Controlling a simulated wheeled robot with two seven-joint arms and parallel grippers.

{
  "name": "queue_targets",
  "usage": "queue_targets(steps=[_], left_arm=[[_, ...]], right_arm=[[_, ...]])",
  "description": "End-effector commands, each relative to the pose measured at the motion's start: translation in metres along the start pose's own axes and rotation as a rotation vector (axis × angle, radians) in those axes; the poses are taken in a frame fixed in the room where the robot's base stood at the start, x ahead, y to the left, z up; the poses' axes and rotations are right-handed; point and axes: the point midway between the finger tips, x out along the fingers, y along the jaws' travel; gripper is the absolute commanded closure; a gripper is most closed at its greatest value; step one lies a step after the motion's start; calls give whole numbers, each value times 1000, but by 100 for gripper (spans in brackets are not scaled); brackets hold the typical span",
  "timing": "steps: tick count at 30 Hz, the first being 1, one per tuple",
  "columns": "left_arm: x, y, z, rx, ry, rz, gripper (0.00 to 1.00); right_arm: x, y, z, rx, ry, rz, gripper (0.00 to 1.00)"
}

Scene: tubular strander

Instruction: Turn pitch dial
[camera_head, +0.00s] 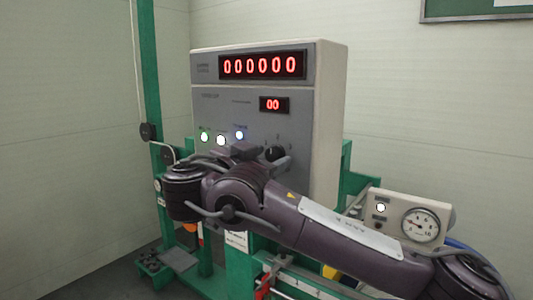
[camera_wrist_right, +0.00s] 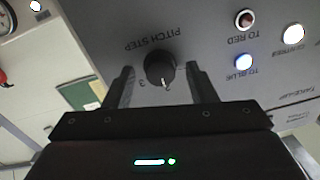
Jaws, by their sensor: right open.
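The pitch dial is a round black knob (camera_head: 275,153) on the grey front panel, right of the lit buttons. In the right wrist view the knob (camera_wrist_right: 160,67) sits beside the upside-down label "PITCH STEP", with a "3" near it. Its pale pointer mark faces the bottom of that picture. My right gripper (camera_wrist_right: 160,80) is open, with one finger on each side of the knob and visible gaps to both. In the head view my right gripper (camera_head: 258,154) is at the knob, partly hidden by my wrist. My left gripper is not in view.
The control box has a red six-digit display (camera_head: 262,65) and a small display reading 00 (camera_head: 273,105). Green, white and blue lit buttons (camera_head: 221,140) lie left of the dial. A gauge box (camera_head: 420,226) stands at right, close to my forearm. A green post (camera_head: 150,90) stands left.

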Motion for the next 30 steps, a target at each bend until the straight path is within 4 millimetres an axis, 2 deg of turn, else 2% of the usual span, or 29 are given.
queue_targets(steps=[6, 16, 23, 30], left_arm=[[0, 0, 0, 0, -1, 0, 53], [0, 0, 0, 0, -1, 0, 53], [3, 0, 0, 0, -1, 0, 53], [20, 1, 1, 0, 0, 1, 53]], right_arm=[[0, 0, 0, -1, 0, 0, 49], [0, 0, 0, -1, 0, -1, 92], [0, 0, 1, -16, -1, -1, 93], [-1, 0, 4, -111, -4, -1, 93]])
